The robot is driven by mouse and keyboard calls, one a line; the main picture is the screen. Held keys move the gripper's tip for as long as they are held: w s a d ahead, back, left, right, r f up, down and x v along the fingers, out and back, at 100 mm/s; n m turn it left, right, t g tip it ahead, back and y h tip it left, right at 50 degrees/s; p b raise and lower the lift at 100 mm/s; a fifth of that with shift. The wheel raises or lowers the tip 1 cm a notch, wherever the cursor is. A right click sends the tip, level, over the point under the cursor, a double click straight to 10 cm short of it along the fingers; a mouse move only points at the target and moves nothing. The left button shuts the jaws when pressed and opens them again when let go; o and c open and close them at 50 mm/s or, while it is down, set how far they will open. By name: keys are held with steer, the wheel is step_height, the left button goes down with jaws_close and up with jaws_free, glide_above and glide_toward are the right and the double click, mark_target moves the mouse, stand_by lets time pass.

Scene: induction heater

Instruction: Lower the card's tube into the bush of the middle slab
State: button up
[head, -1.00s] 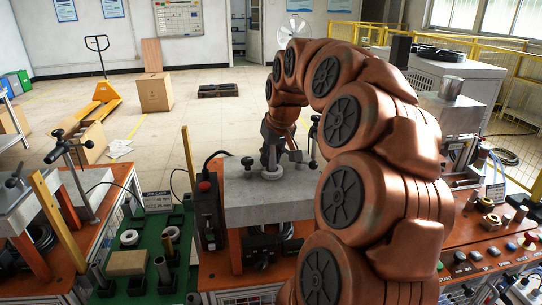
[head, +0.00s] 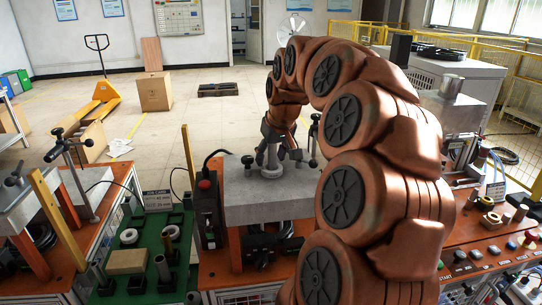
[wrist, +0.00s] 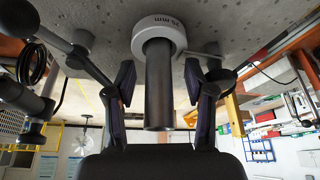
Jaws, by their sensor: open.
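The middle slab (head: 285,196) is grey concrete and has a pale ring-shaped bush (head: 271,172) on top. A grey tube (head: 271,156) stands upright in the bush. In the wrist view, which is upside down, the dark tube (wrist: 158,100) sits in the white bush (wrist: 158,36), marked in mm. My gripper (head: 281,146) is over the slab. Its two fingers are apart, one on each side of the tube, with gaps between. The tube's lower end is hidden inside the bush. The card (head: 157,199) stands at the green tray's back; its print is too small to read surely.
Clamp posts (head: 313,148) stand on the slab near my gripper. The green tray (head: 147,226) at left holds more tubes, a ring and a tan block (head: 127,262). A control box (head: 207,209) stands at the slab's left edge.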

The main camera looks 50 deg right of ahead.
steer(key=v, duration=1.1)
steer(key=shift+r, duration=0.3)
steer(key=shift+s, duration=0.1)
